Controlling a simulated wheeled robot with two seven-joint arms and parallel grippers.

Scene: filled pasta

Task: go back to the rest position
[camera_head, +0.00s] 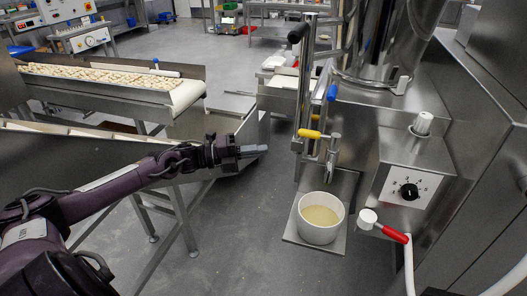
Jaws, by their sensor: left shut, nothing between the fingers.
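My left arm comes in from the lower left and reaches toward the middle of the view. My left gripper (254,151) is shut and empty, pointing right, in the open gap between the conveyor stand and the steel machine. It touches nothing that I can see. My right gripper is not in view.
A white tub (320,218) with pale yellowish contents stands on a metal plate (291,236) under a yellow-handled valve (314,134). A steel machine (402,190) with a dial fills the right. A conveyor (188,95) carrying pasta runs at left. Grey floor (222,247) is clear.

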